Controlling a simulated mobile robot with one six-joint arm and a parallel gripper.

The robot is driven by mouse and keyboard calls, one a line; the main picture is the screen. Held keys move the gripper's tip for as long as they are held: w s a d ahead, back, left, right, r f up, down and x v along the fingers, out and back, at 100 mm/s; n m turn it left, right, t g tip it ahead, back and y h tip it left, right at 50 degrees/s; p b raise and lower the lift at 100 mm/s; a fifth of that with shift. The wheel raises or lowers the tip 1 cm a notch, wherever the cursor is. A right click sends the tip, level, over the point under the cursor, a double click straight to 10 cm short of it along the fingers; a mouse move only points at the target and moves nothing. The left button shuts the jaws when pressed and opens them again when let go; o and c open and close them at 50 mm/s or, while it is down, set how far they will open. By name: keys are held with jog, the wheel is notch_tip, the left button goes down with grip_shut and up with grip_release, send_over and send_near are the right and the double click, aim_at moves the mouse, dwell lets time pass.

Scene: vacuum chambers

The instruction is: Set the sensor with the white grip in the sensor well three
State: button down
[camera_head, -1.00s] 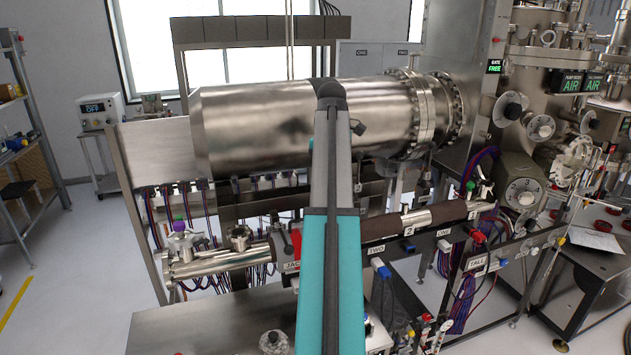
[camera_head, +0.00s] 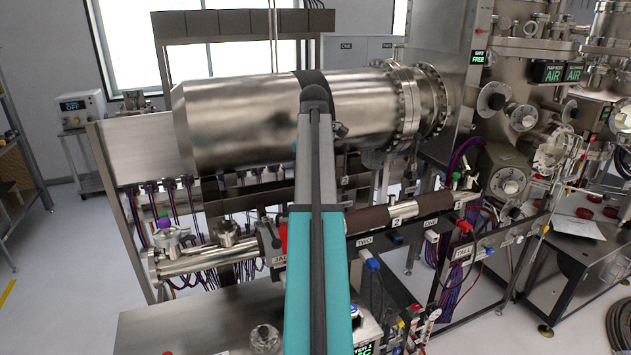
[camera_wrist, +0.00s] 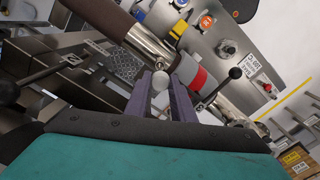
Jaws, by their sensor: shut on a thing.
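In the wrist view my gripper (camera_wrist: 162,90) points away from the camera, with its two grey-purple fingers shut on a small rounded white grip (camera_wrist: 161,80). The rest of that sensor is hidden by the fingers. In the head view my own arm covers the gripper and the sensor. I cannot tell which fitting is sensor well three; the labels I can read near the pipe are a 2 (camera_head: 397,223) and a TWO plate (camera_head: 365,242).
A brown-wrapped pipe (camera_head: 372,217) with bare metal sections runs below the large steel cylinder (camera_head: 240,115). In the wrist view a red band (camera_wrist: 199,80) and a black lever (camera_wrist: 232,75) lie close beyond the fingers. A purple-topped fitting (camera_head: 164,223) stands at left.

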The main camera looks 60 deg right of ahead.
jog(key=shift+f, duration=0.95)
jog(key=shift+f+p, duration=0.35)
jog(key=shift+f, duration=0.1)
dwell(1.2)
jog(key=shift+f, duration=1.5)
dwell(2.1)
jog(key=c, duration=1.4)
grip_release()
jog(key=shift+c, duration=0.2)
jog(key=shift+r, duration=0.1)
jog(key=shift+r, duration=3.4)
